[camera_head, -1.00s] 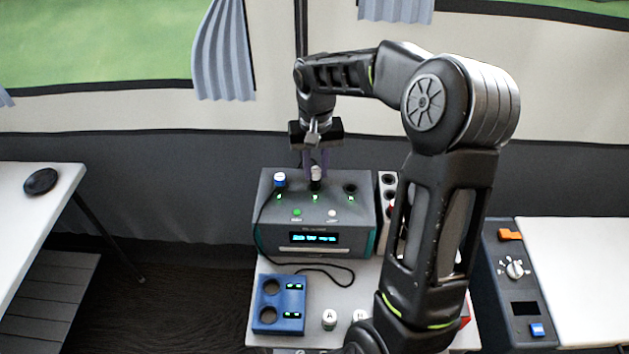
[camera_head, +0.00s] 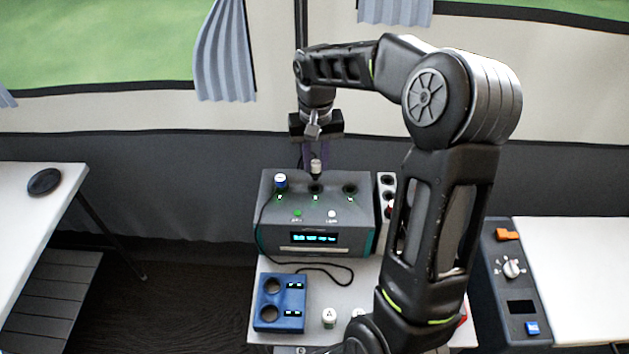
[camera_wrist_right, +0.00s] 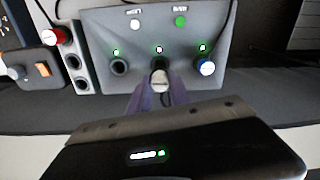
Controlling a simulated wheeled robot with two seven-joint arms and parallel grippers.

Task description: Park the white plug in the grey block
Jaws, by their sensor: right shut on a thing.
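My right gripper (camera_head: 316,158) is shut on the white plug (camera_head: 316,166), above the grey device with a row of sockets. The plug is upright, its dark lower end just above the middle socket (camera_head: 316,189). In the right wrist view the purple fingers (camera_wrist_right: 158,98) are closed around the plug (camera_wrist_right: 160,80). The grey block (camera_head: 380,192) stands right of the device, with dark holes in its top; in the right wrist view it is at upper left (camera_wrist_right: 76,74). A red plug (camera_wrist_right: 52,36) is at one of its holes. My left gripper is not in view.
A blue plug with a white top (camera_head: 280,181) sits in the device's (camera_head: 285,215) left socket; the right socket (camera_head: 350,189) is empty. A black cable (camera_head: 325,268) lies in front. A blue two-hole holder (camera_head: 280,322) is nearer. My right arm hides part of the bench.

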